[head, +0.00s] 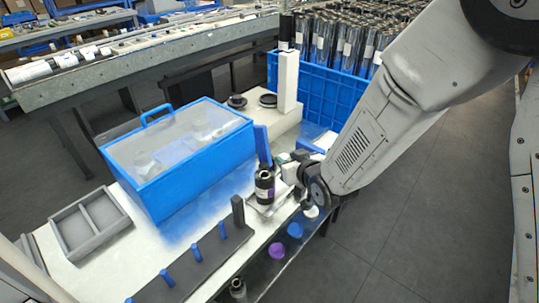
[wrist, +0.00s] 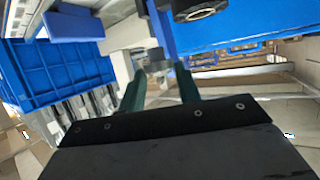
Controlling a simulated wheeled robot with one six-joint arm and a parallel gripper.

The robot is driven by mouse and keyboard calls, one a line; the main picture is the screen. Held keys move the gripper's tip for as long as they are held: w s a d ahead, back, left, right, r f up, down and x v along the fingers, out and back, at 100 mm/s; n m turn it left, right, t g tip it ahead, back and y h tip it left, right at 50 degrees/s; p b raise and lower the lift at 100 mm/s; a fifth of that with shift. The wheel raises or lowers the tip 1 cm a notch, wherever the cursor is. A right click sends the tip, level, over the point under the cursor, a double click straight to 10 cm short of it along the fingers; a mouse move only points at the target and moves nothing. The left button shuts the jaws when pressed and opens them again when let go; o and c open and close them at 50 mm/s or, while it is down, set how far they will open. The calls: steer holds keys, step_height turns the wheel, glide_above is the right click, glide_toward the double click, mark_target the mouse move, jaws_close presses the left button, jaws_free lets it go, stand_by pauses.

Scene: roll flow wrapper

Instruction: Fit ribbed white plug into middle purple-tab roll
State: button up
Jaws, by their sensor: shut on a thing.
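A dark roll with a purple mark (head: 264,188) stands upright on a small light plate near the table's right edge in the head view. My gripper (wrist: 158,88) is shut on a small greyish piece (wrist: 157,67), which shows between its fingertips in the wrist view. It appears to be the ribbed white plug, but its ribs are not clear. In the head view my gripper is just right of the roll, and the plug cannot be made out. The end of a dark roll (wrist: 196,9) shows at the top of the wrist view, apart from the held piece.
A blue box with a clear lid (head: 190,150) stands left of the roll. A dark rack with blue pegs (head: 190,270) is in front. A blue crate (head: 312,95) full of rolls stands behind. A grey divided tray (head: 88,222) is at left. Purple (head: 277,250) and blue (head: 295,230) pieces sit lower down.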

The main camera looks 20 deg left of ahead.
mark_target(269, 180)
steer(key=shift+n+g+y, duration=0.4)
steer(key=shift+n+g, duration=0.1)
steer(key=shift+n, duration=0.1)
steer(key=s+a+r, duration=0.1)
steer(key=s+a, duration=0.1)
steer(key=a, duration=0.1)
steer(key=s+a+r, duration=0.1)
steer(key=shift+a+r, duration=0.3)
steer(key=shift+a, duration=0.05)
steer(key=shift+s+a, duration=0.1)
steer(key=shift+a, duration=0.05)
steer(key=shift+f, duration=2.8)
steer(key=shift+r, duration=0.2)
steer(key=shift+r, duration=0.5)
steer(key=shift+r, duration=0.35)
steer(key=shift+r, duration=0.55)
